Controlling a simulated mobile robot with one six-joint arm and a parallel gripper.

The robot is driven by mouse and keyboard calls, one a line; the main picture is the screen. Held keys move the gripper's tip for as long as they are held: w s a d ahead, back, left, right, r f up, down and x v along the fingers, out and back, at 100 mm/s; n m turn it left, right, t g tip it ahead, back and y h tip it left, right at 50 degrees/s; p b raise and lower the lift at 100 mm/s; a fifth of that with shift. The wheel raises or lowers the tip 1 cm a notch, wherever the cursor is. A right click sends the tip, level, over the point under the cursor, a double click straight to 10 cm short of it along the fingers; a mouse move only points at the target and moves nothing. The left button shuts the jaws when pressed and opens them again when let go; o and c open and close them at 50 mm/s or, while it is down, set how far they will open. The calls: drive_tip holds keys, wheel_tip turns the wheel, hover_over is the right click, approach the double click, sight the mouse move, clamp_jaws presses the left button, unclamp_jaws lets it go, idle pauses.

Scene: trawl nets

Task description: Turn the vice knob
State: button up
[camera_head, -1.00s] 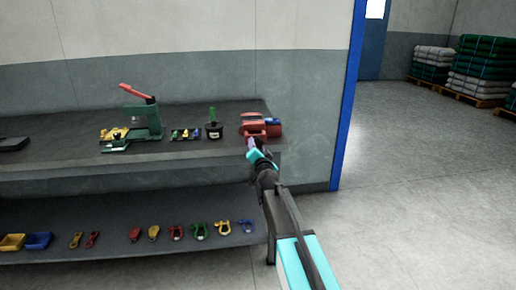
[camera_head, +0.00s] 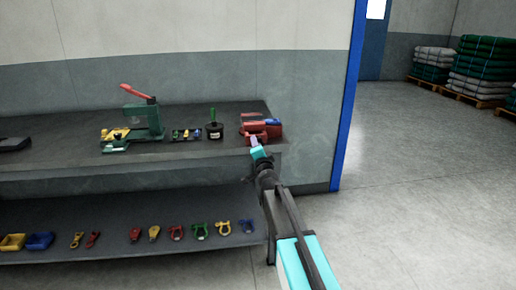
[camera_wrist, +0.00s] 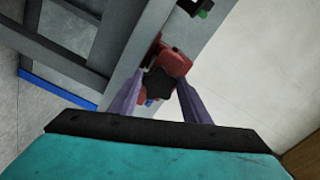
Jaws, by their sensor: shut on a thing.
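The red vice (camera_head: 262,127) sits on the right end of the bench top. It also shows in the wrist view (camera_wrist: 177,62), with the dark, lobed vice knob (camera_wrist: 159,82) on the side facing me. My gripper (camera_head: 255,143) reaches the vice from the front right. In the wrist view its two purple fingers (camera_wrist: 157,92) stand on either side of the knob, and the gripper is shut on it. The exact finger contact is small and partly hidden.
The grey bench (camera_head: 205,150) carries a green press with a red lever (camera_head: 147,115), a small parts tray (camera_head: 186,134) and a black pot (camera_head: 214,130). Several coloured shackles (camera_head: 198,231) lie on the lower shelf. Open floor (camera_head: 420,200) lies to the right.

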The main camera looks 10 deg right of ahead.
drive_tip(key=shift+d+f+m, duration=0.15)
drive_tip(key=shift+d+m, duration=0.05)
drive_tip(key=shift+m, duration=0.5)
idle(0.5)
idle(0.6)
drive_tip(key=o, duration=1)
drive_tip(key=shift+s, duration=0.1)
drive_tip(key=shift+a, duration=0.1)
drive_tip(key=shift+s, duration=6.85)
